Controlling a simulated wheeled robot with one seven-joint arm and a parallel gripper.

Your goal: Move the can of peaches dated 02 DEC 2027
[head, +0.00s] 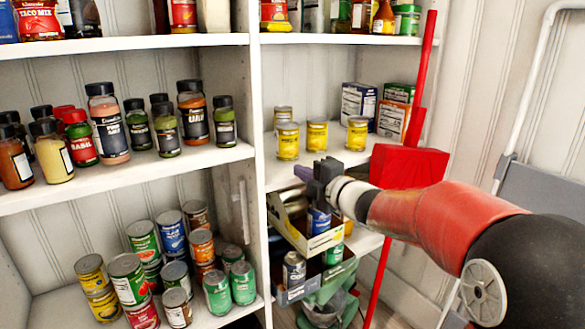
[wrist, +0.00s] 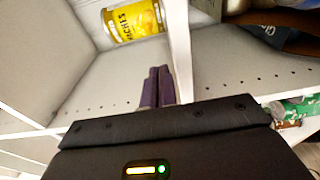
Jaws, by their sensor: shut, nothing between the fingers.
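Several yellow cans stand on the middle right shelf in the head view: a left one (head: 288,141), a middle one (head: 317,135), a right one (head: 357,133), and another (head: 283,115) behind the left one. No date is legible on any of them. One yellow can (wrist: 132,20) shows at the top of the wrist view, with large dark lettering that looks like part of "peaches". My gripper (head: 303,172) is at the front edge of that shelf, in front of and below the cans. In the wrist view its purple fingers (wrist: 157,86) are together, empty and apart from the can.
Cartons (head: 358,104) stand behind the right can. A red pole with a red block (head: 408,166) stands right of the shelf, close to my arm. A vertical divider (head: 256,120) separates the left shelves, crowded with jars. Open boxes (head: 300,233) with cans sit below my gripper.

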